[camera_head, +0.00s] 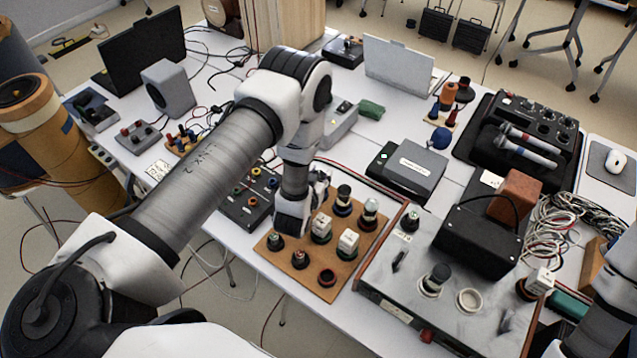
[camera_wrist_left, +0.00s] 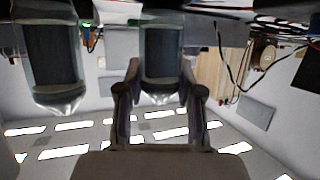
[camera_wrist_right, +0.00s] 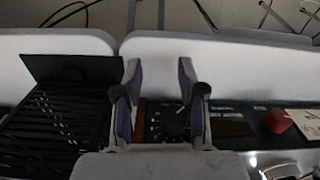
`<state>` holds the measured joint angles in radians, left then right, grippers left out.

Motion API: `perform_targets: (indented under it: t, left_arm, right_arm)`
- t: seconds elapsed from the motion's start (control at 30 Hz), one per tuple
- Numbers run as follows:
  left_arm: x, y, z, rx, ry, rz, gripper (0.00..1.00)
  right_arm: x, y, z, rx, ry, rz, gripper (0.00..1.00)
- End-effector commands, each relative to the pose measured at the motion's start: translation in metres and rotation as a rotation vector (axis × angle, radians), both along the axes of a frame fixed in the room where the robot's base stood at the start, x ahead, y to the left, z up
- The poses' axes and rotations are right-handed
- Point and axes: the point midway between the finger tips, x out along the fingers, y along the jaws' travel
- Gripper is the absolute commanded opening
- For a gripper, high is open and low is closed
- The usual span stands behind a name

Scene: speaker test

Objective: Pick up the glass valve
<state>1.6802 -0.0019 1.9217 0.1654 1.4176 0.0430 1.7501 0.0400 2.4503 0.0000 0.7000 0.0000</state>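Glass valves with dark insides stand on a brown board (camera_head: 314,277); one is a dark-topped valve (camera_head: 343,198), another a silver-topped valve (camera_head: 370,212). Which one is meant, I cannot tell. My left gripper (camera_head: 320,187) is low at the board's back left, pointing right toward the valves. In the left wrist view, a glass valve (camera_wrist_left: 163,55) shows upside down between the open fingertips, and a larger-looking one (camera_wrist_left: 54,60) is left of them. I cannot tell whether the fingers touch it. My right gripper (camera_wrist_right: 160,90) is open and empty over equipment, outside the head view.
White cube-like parts (camera_head: 348,243) and small dark knobs (camera_head: 327,277) stand on the same board, close to the valves. A grey-topped tester (camera_head: 390,290) is right of it. A dark panel with coloured sockets (camera_head: 247,205) lies left. Cables crowd the far right.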

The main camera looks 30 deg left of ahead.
Motion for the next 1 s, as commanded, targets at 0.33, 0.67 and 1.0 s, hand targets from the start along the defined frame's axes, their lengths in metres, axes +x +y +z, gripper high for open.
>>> perform_targets:
  t: [0.33, 0.67, 1.0]
  left_arm:
    - [-0.001, 0.0, 0.001, -0.001, 0.004, 0.0, 0.0]
    - [-0.001, 0.0, 0.071, 0.0, 0.002, 0.0, 0.0]
    - [-0.001, 0.0, 0.099, 0.0, 0.002, 0.0, 0.0]
  right_arm:
    - [0.0, 0.0, 0.002, 0.0, 0.0, 0.0, 0.4]
    - [0.0, 0.0, 0.055, 0.0, -0.001, 0.0, 0.4]
    - [0.0, 0.0, 0.072, 0.0, 0.0, 0.0, 0.4]
